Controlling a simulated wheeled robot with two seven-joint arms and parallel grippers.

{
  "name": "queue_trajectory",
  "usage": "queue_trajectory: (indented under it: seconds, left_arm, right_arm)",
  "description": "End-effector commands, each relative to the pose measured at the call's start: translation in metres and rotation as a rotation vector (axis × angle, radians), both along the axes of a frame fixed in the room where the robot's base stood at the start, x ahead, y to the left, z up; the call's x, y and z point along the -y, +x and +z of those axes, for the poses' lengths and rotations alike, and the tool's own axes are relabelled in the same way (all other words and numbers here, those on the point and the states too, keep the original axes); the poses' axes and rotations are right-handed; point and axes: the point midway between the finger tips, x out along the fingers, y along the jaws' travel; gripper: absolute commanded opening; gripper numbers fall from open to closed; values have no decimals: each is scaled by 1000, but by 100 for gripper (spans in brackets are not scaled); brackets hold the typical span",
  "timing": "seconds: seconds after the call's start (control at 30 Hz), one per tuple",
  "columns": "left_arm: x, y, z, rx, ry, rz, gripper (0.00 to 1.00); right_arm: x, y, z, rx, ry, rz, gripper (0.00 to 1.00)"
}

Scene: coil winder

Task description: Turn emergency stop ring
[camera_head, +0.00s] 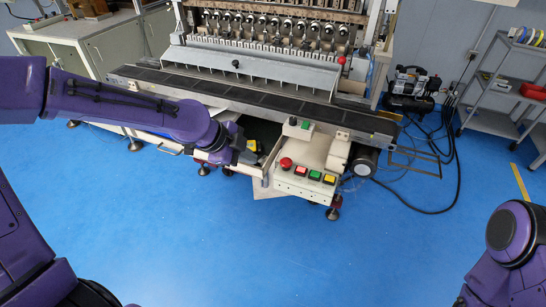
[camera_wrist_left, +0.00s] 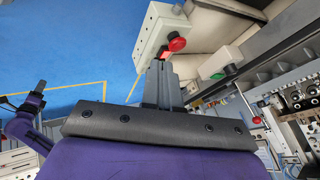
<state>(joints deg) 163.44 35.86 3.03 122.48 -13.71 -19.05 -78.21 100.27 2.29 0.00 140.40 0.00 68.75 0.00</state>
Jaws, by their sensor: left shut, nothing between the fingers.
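The red emergency stop knob (camera_head: 285,163) sits on the top left of the white control box (camera_head: 303,178) at the front of the machine. It also shows in the left wrist view (camera_wrist_left: 176,43), just beyond my fingertips. No separate ring can be made out at this size. My left gripper (camera_head: 260,161) is shut and empty, just left of the knob, apparently apart from it. Its closed grey fingers (camera_wrist_left: 160,72) point toward the control box in the wrist view. My right arm shows at the lower right, and a small dark tip on it in the wrist view is unclear.
A smaller box with a green button (camera_head: 305,124) stands behind. The long dark machine rail (camera_head: 250,97) runs above. Blue floor (camera_head: 300,250) in front is clear.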

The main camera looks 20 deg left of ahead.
Motion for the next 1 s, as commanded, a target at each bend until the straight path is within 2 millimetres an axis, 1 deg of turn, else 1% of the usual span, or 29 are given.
queue_trajectory:
  seconds: [0.07,0.17,0.53,0.6,0.73,0.83,1.0]
  left_arm:
    - [1,2,0,9,13,-27,0]
    - [7,8,-13,5,14,-27,0]
    - [39,44,-77,2,11,-23,0]
    - [39,58,-74,8,13,-21,0]
    - [40,76,-74,7,12,-21,0]
    - [40,83,-75,7,12,-21,0]
    - [40,85,-76,6,12,-22,0]
  right_arm:
    - [0,0,0,0,0,0,43]
    - [0,0,0,0,0,0,43]
    - [0,0,5,0,0,0,43]
    - [0,0,12,0,0,0,43]
    - [0,0,17,0,0,0,43]
    - [0,0,18,0,0,0,43]
    - [0,0,18,0,0,0,43]
